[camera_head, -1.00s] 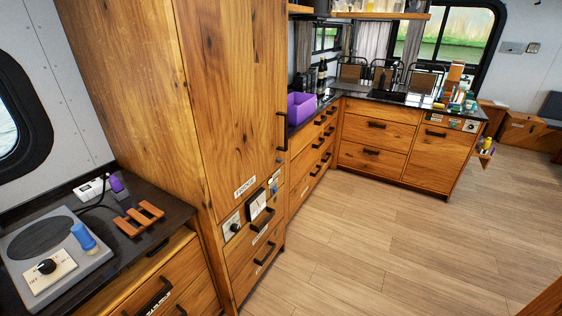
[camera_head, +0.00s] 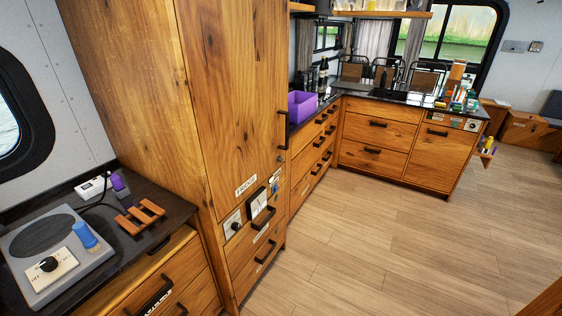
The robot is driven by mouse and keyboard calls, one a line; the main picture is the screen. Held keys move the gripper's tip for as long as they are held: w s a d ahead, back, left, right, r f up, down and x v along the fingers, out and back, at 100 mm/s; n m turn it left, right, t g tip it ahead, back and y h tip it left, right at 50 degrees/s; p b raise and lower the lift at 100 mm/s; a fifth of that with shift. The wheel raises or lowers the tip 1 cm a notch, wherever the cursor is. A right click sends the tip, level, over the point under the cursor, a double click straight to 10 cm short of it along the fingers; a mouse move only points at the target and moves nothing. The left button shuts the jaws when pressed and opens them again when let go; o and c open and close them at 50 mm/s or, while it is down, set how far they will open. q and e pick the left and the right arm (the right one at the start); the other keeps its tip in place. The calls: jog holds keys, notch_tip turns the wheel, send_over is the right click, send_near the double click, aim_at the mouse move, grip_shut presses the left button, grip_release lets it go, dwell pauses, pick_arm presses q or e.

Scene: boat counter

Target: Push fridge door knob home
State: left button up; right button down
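The fridge door (camera_head: 233,100) is a tall wooden panel in the middle left of the head view. It looks closed, flush with its cabinet. A label (camera_head: 245,186) sits near its lower edge. A black bar handle (camera_head: 283,131) is on its right edge. A small round dark knob (camera_head: 280,158) sits just below the handle. It is too small to tell whether it stands out or is pressed in. Neither of my grippers is in view.
Below the door are a dial panel (camera_head: 233,224) and drawers with black handles. A counter (camera_head: 165,221) with a hotplate (camera_head: 42,234) and a wooden rack (camera_head: 139,216) is at left. A purple bin (camera_head: 302,106) stands on the far counter. The floor (camera_head: 390,240) is clear.

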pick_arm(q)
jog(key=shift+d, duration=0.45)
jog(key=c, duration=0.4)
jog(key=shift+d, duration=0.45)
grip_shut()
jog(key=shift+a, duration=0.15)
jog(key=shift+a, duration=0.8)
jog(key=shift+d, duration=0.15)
